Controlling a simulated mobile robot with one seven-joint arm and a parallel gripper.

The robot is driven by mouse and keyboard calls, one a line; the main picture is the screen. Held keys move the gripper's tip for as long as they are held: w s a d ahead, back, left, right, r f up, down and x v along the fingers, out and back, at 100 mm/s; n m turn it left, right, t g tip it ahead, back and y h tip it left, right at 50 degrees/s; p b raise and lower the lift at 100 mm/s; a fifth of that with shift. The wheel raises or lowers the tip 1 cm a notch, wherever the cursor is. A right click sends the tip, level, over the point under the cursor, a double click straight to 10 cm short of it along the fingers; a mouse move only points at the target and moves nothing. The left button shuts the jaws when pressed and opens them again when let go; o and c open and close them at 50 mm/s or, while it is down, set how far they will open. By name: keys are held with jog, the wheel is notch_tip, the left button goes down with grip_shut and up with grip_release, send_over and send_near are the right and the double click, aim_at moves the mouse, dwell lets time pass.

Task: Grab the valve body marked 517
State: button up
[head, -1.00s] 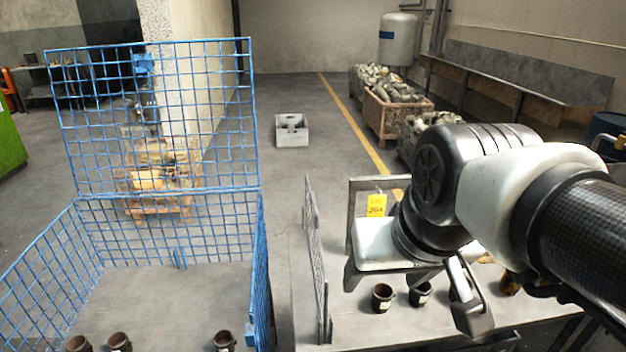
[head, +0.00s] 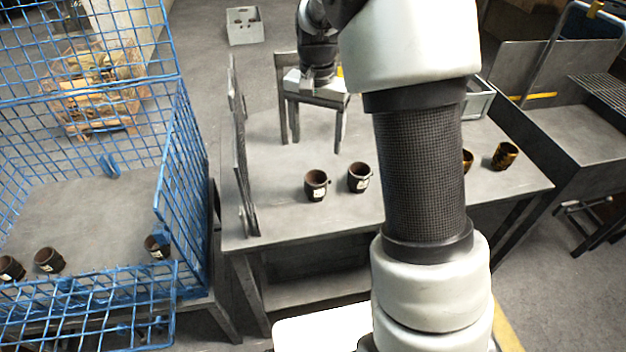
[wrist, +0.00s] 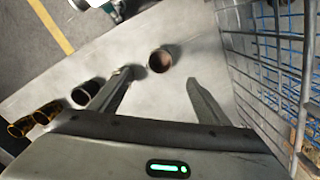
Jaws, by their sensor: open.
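Two dark brown, cup-shaped valve bodies stand upright on the grey table in the head view: a left one (head: 316,187) and a right one (head: 359,178). Both have small white labels, but the numbers are too small to read, so I cannot tell which is 517. My gripper (head: 311,145) points down behind them, open and empty. In the wrist view my gripper (wrist: 159,77) has its fingers well apart. One valve body (wrist: 160,61) shows between and just beyond the fingertips; another (wrist: 88,92) is left of the left finger.
A blue mesh cage (head: 187,190) at the left holds several more labelled dark cups (head: 48,260). A dark upright panel (head: 241,160) borders the table's left end. Two orange-brown cups (head: 505,156) stand at the table's right. A grey bin (head: 244,26) is on the floor behind.

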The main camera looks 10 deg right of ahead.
aim_at(316, 181)
notch_tip(316, 181, down, 15)
jog(key=shift+f+b, duration=0.2)
jog(key=shift+b, duration=0.7)
jog(key=shift+r, duration=0.1)
jog(key=c, duration=1.4)
jog(key=shift+w, duration=0.1)
jog(key=shift+c, duration=0.2)
